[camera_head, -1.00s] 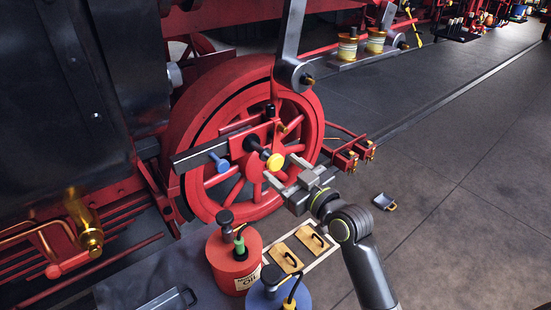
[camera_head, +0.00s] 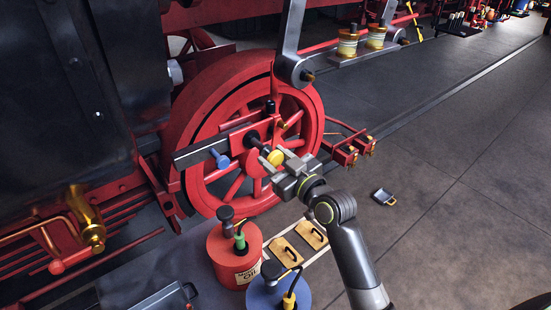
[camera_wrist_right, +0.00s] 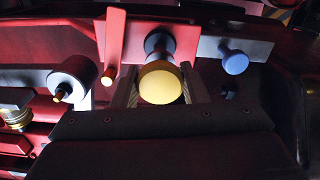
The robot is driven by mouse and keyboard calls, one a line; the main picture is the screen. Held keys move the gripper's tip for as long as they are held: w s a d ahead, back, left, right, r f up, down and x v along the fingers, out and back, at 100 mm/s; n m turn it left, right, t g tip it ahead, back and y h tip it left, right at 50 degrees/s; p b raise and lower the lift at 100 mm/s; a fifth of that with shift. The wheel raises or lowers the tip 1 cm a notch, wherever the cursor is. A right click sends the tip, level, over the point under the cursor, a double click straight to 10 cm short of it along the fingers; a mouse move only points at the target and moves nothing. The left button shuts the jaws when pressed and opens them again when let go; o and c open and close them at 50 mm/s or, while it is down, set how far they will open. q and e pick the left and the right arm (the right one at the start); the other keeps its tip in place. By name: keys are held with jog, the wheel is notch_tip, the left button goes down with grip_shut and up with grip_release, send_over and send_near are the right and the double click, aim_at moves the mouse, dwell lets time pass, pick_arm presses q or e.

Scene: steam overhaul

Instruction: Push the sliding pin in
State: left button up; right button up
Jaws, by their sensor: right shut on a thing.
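The sliding pin, with a round yellow knob (camera_head: 276,157) and a dark shaft (camera_head: 255,141), sticks out from the red bracket in front of the red wheel. In the right wrist view the yellow knob (camera_wrist_right: 160,84) sits between the two fingers of my right gripper (camera_wrist_right: 160,88). In the head view my right gripper (camera_head: 277,160) is shut on the yellow knob, one finger on each side. A dark collar shows behind the knob in the wrist view. My left gripper is not in view.
A blue knob (camera_head: 222,161) sits left of the pin on a grey bar (camera_head: 200,152); it also shows in the wrist view (camera_wrist_right: 235,62). Red (camera_head: 236,255) and blue (camera_head: 277,290) oil cans stand below. The floor at right is mostly clear.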

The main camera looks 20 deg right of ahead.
aim_at(267, 151)
grip_shut()
jog(key=b+x, duration=0.1)
jog(key=x, duration=0.4)
jog(key=shift+w+b, duration=0.15)
jog(key=shift+b, duration=0.25)
jog(key=shift+r, duration=0.15)
jog(key=o, duration=0.7)
grip_release()
jog(key=o, duration=0.3)
jog(key=shift+w+a, duration=0.1)
jog(key=shift+w, duration=0.05)
